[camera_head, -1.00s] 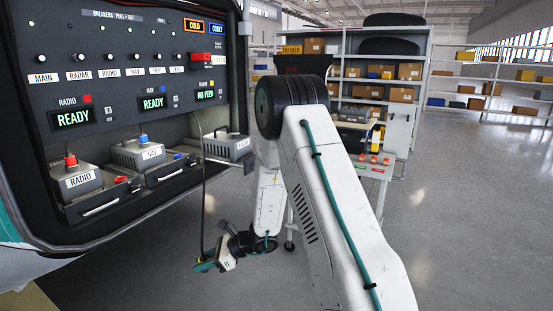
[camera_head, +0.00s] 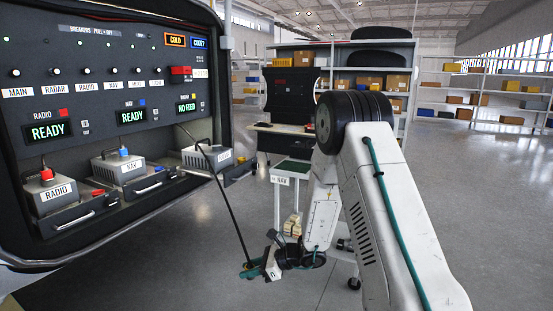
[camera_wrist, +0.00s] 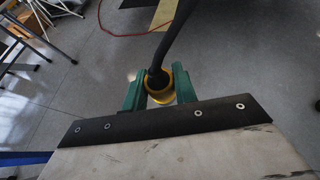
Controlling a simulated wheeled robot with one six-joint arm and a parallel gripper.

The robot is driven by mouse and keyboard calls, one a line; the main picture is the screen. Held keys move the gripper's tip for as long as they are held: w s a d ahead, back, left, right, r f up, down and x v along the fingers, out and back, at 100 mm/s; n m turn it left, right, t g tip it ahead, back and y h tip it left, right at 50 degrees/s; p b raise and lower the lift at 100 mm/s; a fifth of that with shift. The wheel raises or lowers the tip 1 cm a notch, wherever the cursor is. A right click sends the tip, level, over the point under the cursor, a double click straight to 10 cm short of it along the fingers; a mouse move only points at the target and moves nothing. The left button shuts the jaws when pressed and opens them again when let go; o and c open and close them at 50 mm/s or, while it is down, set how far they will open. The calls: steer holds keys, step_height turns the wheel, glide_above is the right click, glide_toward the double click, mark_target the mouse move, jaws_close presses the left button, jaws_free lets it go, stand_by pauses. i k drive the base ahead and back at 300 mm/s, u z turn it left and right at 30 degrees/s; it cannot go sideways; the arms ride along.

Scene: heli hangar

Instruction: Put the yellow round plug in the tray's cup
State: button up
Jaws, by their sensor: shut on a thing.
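My gripper (camera_head: 249,272) hangs low over the floor, in front of the equipment bay. In the wrist view its green fingers (camera_wrist: 160,88) are shut on the yellow round plug (camera_wrist: 163,98). A thick black cable (camera_wrist: 178,40) leaves the plug. In the head view the cable (camera_head: 229,212) runs from the bay down to my gripper; the plug is too small to tell there. The right-hand unit's tray (camera_head: 239,172) sticks out of the bay, above my gripper.
The bay holds a RADIO unit (camera_head: 55,191) and a NAV unit (camera_head: 122,166) in trays to the left. A cart (camera_head: 290,169) labelled NAV stands behind my arm. Shelves (camera_head: 385,83) stand at the back. The floor (camera_head: 470,200) to the right is clear.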

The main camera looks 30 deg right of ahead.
mark_target(242, 161)
steer(key=z, duration=0.35)
steer(key=i, duration=1.1)
steer(key=u, duration=0.6)
